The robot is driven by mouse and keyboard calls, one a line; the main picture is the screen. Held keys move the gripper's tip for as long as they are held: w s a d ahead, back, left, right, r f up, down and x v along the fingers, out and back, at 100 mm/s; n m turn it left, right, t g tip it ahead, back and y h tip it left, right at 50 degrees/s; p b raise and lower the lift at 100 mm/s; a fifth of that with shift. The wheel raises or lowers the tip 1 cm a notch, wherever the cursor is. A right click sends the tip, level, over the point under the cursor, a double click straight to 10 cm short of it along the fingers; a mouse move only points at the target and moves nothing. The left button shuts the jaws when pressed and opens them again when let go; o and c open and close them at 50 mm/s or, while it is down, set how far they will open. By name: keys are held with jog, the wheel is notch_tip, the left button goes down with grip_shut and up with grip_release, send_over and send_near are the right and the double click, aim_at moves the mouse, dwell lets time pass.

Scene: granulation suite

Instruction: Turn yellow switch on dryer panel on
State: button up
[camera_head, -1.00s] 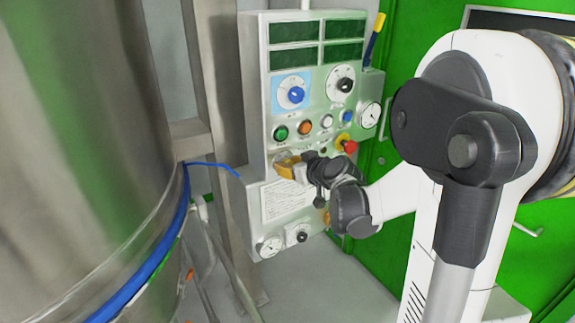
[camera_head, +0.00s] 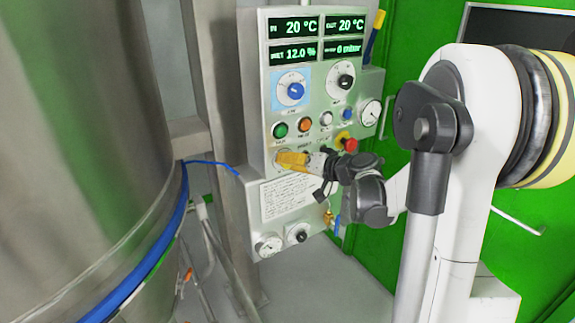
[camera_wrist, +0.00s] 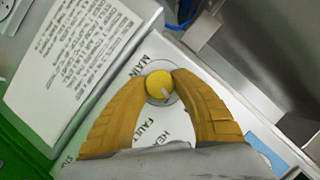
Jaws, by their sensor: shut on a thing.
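The dryer panel (camera_head: 256,105) is a grey metal box with lit displays reading 20 °C, 20 °C, 12.0 % and a mbar value. The yellow switch (camera_wrist: 159,86) is a round knob with a pale pointer mark, set on a round plate by the label MAIN in the wrist view. My gripper (camera_wrist: 160,78) has its two orange fingers on either side of the knob, closed against it. In the head view my gripper (camera_head: 279,159) is at the panel's lower left and hides the switch.
A blue knob (camera_head: 295,91), a black knob (camera_head: 346,81), green (camera_head: 280,130) and orange (camera_head: 305,125) buttons and a red mushroom button (camera_head: 350,145) sit above my gripper. A large steel vessel (camera_head: 80,150) stands left. A printed sheet (camera_head: 287,199) is below.

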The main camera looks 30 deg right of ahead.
jog(key=shift+f+m+t+y+b, duration=0.1)
jog(key=shift+m+t+y+b, duration=0.2)
jog(key=shift+m+y+b, duration=0.6)
jog(key=shift+m+p, duration=0.3)
jog(key=shift+m, duration=0.1)
grip_shut()
jog(key=o, duration=1.2)
grip_release()
jog(key=shift+s, duration=0.1)
jog(key=v, duration=1.2)
jog(key=shift+a, duration=0.1)
